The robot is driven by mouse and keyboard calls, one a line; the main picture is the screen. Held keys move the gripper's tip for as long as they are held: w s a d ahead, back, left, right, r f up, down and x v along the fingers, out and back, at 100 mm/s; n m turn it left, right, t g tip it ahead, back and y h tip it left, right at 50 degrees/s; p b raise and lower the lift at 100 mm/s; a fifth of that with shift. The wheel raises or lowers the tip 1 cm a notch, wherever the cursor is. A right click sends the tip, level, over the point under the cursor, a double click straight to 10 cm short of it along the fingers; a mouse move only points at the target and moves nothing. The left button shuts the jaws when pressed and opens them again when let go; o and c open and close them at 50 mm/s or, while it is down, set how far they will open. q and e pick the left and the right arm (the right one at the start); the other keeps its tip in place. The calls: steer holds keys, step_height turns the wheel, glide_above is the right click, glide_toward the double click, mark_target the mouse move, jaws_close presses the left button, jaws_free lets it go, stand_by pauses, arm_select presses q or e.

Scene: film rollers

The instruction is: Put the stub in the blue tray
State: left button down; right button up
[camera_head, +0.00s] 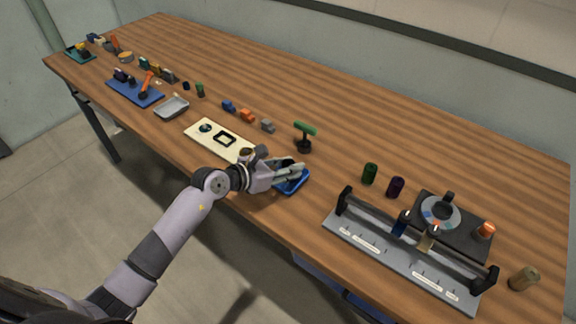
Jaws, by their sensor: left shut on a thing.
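The blue tray (292,185) lies near the table's front edge, partly covered by my left gripper (293,171). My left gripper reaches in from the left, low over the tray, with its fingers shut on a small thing. That thing seems to be the stub, but the fingers hide nearly all of it. I cannot tell whether it touches the tray floor. My right gripper is out of view.
Left of the tray is a cream board (205,139) with dark fittings. A green-topped stand (304,136) is behind it. Right are green (370,173) and purple (396,187) rollers and a grey rail fixture (385,257). The table behind the tray is mostly clear.

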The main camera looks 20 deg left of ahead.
arm_select(q)
steer(key=c, duration=1.3)
jaws_free()
steer(key=shift+f, duration=0.1)
steer(key=b+v, duration=0.1)
steer(key=v, duration=1)
steer(key=shift+s+a, duration=0.1)
steer(key=shift+a, duration=0.05)
steer(key=shift+s+a+r, duration=0.2)
steer(key=shift+s+r, duration=0.1)
